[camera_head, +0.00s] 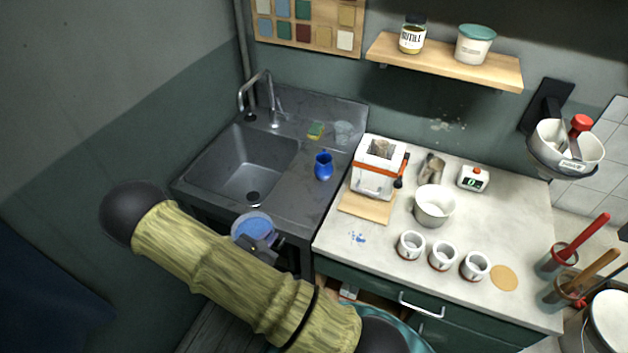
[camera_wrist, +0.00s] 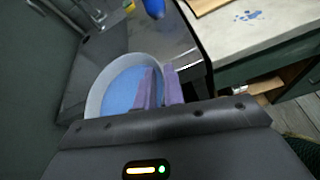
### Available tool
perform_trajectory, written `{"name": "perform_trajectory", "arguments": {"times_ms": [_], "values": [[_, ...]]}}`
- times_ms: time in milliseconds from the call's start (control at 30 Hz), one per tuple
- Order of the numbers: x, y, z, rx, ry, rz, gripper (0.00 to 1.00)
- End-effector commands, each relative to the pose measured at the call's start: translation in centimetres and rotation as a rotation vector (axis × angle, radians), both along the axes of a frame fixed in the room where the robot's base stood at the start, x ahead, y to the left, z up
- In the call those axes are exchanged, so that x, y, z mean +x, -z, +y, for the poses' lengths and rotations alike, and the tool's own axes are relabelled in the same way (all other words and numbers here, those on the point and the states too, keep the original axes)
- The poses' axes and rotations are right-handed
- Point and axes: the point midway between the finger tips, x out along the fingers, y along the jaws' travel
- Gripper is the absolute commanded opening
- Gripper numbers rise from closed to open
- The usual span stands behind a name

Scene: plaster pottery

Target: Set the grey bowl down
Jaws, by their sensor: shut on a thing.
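The grey bowl (camera_head: 247,222) has a pale grey rim and blue inside. It is in my gripper (camera_head: 270,245), in front of the dark sink unit's front edge. In the wrist view the bowl (camera_wrist: 95,103) fills the space left of the purple fingers, and my gripper (camera_wrist: 160,76) is shut on its right wall, one finger inside and one outside. My arm covers part of the head view below the bowl, and the bowl's underside is hidden.
The pale worktop (camera_head: 370,255) holds a white machine (camera_head: 375,175), a metal pot (camera_head: 434,207), several small cups and a cork disc (camera_head: 503,278).

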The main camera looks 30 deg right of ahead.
Motion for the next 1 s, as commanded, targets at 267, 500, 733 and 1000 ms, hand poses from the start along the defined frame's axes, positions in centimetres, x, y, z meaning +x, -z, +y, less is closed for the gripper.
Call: {"name": "perform_trajectory", "arguments": {"times_ms": [267, 500, 733, 1000], "values": [[0.0, 0.0, -0.2, 0.000, 0.004, -0.001, 0.00], [1.3, 0.7, -1.0, 0.011, 0.017, 0.001, 0.00], [5.0, 1.5, -4.0, 0.041, 0.040, 0.010, 0.00], [8.8, 0.7, -9.5, 0.052, 0.053, 0.013, 0.00]]}}
